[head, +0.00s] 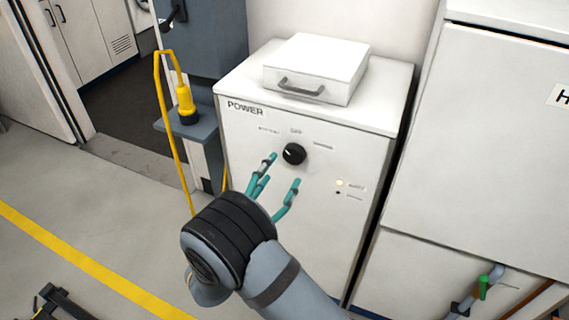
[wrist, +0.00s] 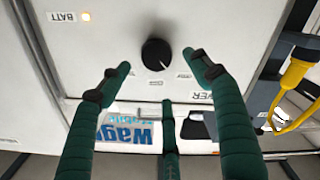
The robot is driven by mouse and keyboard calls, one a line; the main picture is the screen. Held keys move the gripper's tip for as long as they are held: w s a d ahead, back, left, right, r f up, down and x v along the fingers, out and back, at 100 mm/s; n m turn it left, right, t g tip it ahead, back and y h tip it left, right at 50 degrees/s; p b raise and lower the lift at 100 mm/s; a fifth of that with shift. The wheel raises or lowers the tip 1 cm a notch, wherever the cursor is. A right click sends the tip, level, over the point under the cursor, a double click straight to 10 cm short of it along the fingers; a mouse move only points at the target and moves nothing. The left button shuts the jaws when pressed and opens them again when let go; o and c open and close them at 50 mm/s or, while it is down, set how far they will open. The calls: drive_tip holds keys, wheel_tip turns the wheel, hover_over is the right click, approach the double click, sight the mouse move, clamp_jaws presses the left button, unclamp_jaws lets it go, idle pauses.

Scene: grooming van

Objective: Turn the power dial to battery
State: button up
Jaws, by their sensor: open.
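The power dial (head: 293,154) is a round black knob on the front of the white cabinet marked POWER (head: 230,150). In the wrist view the dial (wrist: 157,54) carries a white pointer line slanting to the lower right, toward one small label (wrist: 183,76). In the head view that side is the dial's upper left; the label text there is too blurred to read. My gripper (head: 282,172) is open with teal fingers, in front of the cabinet just below the dial. In the wrist view my gripper (wrist: 158,82) has its fingers spread around the dial's position, with no visible contact.
A lit indicator (wrist: 86,17) sits beside a BATT label (wrist: 60,17); another, dark indicator (head: 338,193) is below it. A white box with a handle (head: 315,68) rests on the cabinet. Open floor lies left.

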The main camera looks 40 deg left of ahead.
sight(291, 156)
drive_tip(key=v, duration=0.5)
drive_tip(key=shift+w, duration=0.1)
drive_tip(key=x, duration=1.2)
drive_tip(key=shift+w, duration=0.1)
drive_tip(key=shift+s+d, duration=0.1)
drive_tip(key=shift+s, duration=0.1)
